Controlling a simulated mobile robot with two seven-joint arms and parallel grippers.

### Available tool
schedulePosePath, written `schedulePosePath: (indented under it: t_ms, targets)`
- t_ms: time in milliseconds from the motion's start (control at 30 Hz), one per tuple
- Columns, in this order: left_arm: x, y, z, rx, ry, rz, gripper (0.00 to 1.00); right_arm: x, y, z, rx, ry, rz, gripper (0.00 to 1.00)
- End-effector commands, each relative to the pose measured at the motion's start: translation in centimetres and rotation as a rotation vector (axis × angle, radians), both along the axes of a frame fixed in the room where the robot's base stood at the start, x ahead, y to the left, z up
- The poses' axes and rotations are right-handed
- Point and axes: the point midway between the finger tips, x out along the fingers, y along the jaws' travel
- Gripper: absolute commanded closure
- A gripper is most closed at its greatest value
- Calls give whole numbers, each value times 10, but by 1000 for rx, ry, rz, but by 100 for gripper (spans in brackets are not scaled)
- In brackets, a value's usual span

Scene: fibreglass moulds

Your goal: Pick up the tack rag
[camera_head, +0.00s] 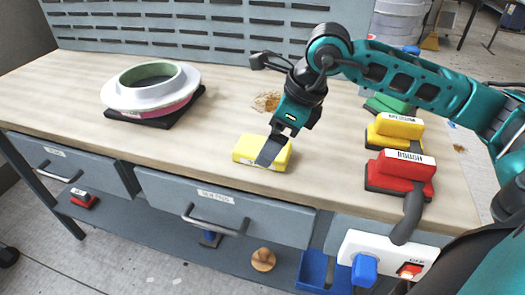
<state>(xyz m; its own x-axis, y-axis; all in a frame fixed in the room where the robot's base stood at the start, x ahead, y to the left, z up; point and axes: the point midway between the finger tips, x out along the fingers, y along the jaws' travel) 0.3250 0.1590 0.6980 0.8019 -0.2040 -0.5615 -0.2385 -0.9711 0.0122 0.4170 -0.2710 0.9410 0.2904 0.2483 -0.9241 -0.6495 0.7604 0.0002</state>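A yellow block-shaped bundle (246,148), which looks like the tack rag, lies near the front edge of the workbench. A small label on its front face is too small to read. My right gripper (270,152) comes in from the right and points down at it. A grey finger lies across the right part of the bundle in the picture and hides some of it. Only one finger shows clearly, so I cannot tell whether the gripper is open or shut, or whether it touches. My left gripper is not in view.
The wooden workbench (60,100) holds a white ring-shaped mould (120,98) on a black base at left. Red (405,165), yellow (398,127) and green (385,105) blocks stand at right. A brown stain (266,102) lies behind the bundle. Drawers (225,205) are below.

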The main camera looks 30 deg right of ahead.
Motion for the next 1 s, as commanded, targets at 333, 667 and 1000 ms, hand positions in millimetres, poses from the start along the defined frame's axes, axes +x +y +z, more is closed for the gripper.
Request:
schedulePosePath:
  t_ms: [333, 667, 1000]
  targets:
    - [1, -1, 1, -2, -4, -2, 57, 7, 6, -22, 1, -1, 0, 0]
    - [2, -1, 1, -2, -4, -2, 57, 7, 6, -21, 1, -1, 0, 23]
    - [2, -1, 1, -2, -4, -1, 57, 7, 6, -21, 1, -1, 0, 55]
